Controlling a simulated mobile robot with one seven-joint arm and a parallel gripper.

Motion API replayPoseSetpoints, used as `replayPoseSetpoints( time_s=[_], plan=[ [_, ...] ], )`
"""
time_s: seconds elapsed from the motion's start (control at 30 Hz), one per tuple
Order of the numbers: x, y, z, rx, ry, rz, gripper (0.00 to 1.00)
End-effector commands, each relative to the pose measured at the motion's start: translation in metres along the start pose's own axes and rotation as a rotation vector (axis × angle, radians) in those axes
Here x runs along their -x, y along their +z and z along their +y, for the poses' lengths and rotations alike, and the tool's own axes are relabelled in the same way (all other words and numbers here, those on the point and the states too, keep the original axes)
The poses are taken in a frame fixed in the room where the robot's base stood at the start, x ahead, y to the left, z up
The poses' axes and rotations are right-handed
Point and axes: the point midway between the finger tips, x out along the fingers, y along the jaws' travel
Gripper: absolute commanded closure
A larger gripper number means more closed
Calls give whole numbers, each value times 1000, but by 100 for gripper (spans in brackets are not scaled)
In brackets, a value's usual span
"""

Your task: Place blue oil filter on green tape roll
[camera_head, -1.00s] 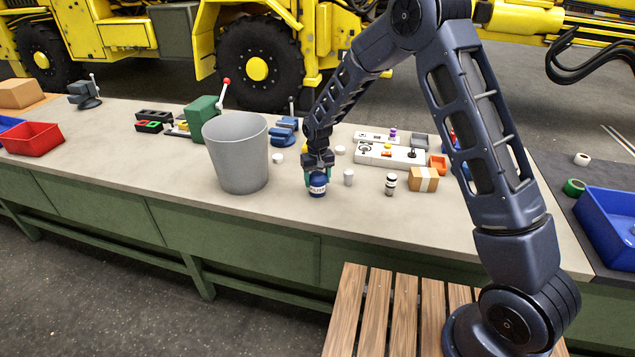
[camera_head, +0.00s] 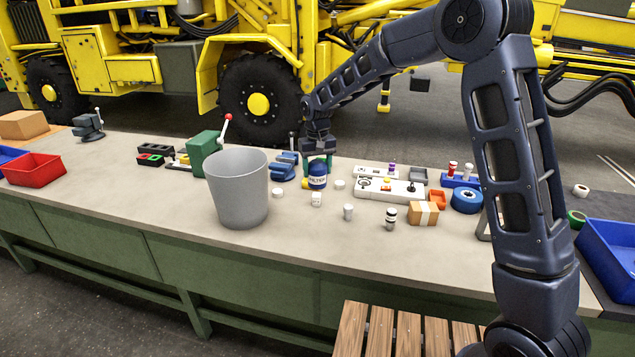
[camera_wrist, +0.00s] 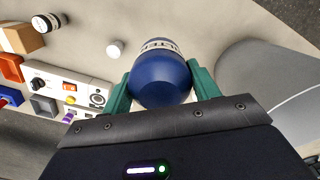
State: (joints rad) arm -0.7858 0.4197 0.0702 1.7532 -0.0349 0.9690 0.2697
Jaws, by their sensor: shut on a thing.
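The blue oil filter (camera_head: 317,176) has a white band with dark lettering. My gripper (camera_head: 317,158) is shut on it from above and holds it over the bench, behind a small white cup. In the wrist view the blue oil filter (camera_wrist: 160,78) sits between the two green fingers of my gripper (camera_wrist: 160,85). The green tape roll (camera_head: 577,219) lies at the far right, on the dark surface beside the blue bin, well away from the filter. The tape roll does not show in the wrist view.
A grey bucket (camera_head: 238,188) stands left of my gripper. To the right are a white control panel (camera_head: 390,189), a cardboard box (camera_head: 423,213), a blue tape roll (camera_head: 466,200) and a blue bin (camera_head: 607,252). My arm crosses in front of the bench's right part.

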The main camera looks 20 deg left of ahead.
Motion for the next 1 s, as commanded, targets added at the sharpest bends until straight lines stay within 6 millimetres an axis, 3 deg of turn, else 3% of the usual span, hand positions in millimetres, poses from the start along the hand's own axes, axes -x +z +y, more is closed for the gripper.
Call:
replayPoseSetpoints(
  time_s=[0.37,0.53,0.67,1.0],
  plan=[
    [13,0,1,-1,0,-1,71],
    [14,-9,20,-29,0,0,71],
    [16,-23,54,-78,2,-1,71],
    [21,-56,173,-237,6,-2,71]
  ],
)
